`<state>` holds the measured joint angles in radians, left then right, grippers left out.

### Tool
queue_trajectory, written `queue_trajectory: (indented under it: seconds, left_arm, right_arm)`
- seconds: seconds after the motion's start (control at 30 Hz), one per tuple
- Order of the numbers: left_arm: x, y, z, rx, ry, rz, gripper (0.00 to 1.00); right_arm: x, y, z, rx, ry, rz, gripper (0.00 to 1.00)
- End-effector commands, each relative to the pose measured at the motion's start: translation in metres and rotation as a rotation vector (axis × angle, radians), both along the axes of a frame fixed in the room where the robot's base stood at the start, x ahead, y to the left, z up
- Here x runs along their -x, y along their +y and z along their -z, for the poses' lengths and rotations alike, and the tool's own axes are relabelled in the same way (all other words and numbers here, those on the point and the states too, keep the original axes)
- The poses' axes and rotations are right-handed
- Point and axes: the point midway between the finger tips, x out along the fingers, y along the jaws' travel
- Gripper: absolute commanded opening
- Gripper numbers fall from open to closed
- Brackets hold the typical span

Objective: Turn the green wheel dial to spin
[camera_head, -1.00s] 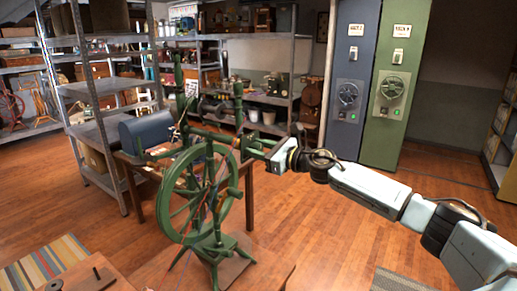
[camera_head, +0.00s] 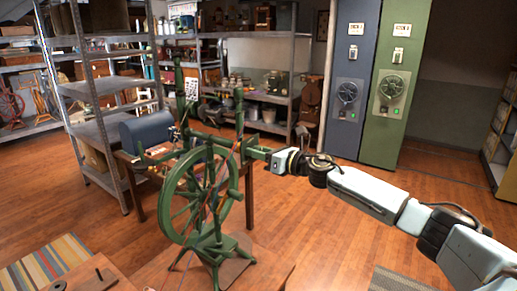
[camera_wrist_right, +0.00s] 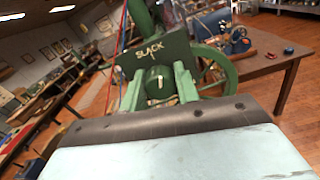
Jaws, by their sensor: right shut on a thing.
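A green spinning wheel (camera_head: 207,195) stands upright on a low wooden stand in the middle of the head view. In the right wrist view, a green dial knob (camera_wrist_right: 158,84) with a white mark sits on a green panel (camera_wrist_right: 180,52). The panel bears the word SLACK above the knob, and the white mark points up roughly toward it. My right gripper (camera_head: 261,153) reaches the wheel's upper right side. In the wrist view its two fingers (camera_wrist_right: 159,90) stand on either side of the knob and are shut on it. My left gripper is not in view.
A wooden table (camera_head: 155,158) behind the wheel carries a blue box (camera_head: 146,130). Metal shelves (camera_head: 98,100) stand at the back left. A blue cabinet (camera_head: 347,60) and a green cabinet (camera_head: 399,70) stand behind my right arm. The floor on the right is mostly clear.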

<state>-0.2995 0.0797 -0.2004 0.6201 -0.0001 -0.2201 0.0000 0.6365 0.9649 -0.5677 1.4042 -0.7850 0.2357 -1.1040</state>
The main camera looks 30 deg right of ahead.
Motion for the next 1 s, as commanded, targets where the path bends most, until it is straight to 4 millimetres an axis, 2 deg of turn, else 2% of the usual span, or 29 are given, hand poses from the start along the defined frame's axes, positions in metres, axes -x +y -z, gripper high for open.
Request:
queue_trajectory:
  seconds: [1.0]
  left_arm:
    - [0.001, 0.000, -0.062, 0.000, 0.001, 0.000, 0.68]
  right_arm:
    - [-0.001, -0.001, -0.001, -0.898, 0.372, 0.001, 0.08]
